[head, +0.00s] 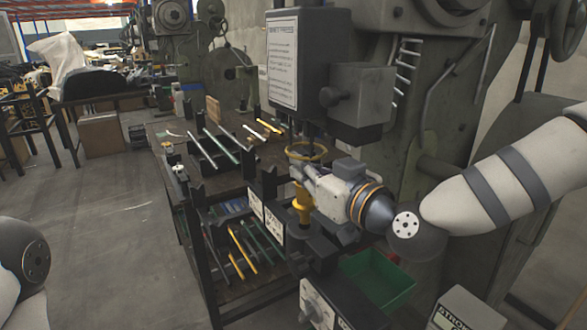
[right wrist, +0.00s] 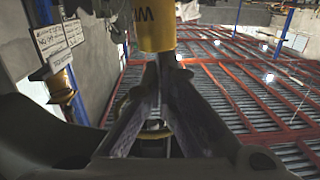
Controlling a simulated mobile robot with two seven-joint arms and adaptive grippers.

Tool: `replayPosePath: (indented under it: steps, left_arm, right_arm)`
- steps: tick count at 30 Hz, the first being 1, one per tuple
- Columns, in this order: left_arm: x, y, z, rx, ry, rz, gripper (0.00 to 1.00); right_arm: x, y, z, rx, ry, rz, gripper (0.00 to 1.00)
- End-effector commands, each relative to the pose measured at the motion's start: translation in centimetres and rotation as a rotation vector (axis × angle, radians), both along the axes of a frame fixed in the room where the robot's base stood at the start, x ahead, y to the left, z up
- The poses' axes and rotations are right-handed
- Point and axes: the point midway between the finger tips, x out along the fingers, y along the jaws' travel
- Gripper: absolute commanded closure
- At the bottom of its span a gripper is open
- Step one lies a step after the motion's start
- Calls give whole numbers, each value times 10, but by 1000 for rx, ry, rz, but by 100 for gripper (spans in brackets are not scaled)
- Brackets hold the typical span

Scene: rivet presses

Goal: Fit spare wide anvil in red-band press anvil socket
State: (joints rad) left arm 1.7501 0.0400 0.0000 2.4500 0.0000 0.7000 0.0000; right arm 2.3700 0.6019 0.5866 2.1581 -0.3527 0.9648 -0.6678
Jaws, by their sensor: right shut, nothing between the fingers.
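A yellow cylindrical piece (head: 302,207), likely the wide anvil, stands upright low on the near press, below its ram. Its foot meets dark press parts, and I cannot tell whether it is seated in the socket. In the right wrist view, a yellow cylinder (right wrist: 154,28) with dark lettering starting with "W" is at the fingertips. My right gripper (head: 299,173) reaches in from the right, beside the upper end of the yellow piece. Its fingers (right wrist: 166,58) are shut with nothing between them. No red band is clearly visible. My left gripper is out of view.
A yellow ring (head: 306,152) surrounds the ram just above my right gripper. The dark press head (head: 300,65) overhangs it. A green bin (head: 378,280) sits in front. A bench (head: 160,140) holding several coloured rods is on the left.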

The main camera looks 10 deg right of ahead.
Motion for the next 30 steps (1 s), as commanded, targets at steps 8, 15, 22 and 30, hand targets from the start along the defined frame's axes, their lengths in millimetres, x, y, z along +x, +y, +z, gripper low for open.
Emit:
replayPosePath:
  steps: [8, 15, 22, 30]
  left_arm:
    - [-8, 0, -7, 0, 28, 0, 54]
    - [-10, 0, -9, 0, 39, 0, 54]
    - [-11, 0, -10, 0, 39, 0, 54]
    - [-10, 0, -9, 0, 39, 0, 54]
  right_arm:
    - [0, 1, -27, 0, 9, 1, 100]
    - [0, 1, -38, 0, 4, 2, 100]
    - [0, 1, -39, 1, 4, 2, 100]
    - [0, 1, -39, 1, 4, 2, 72]
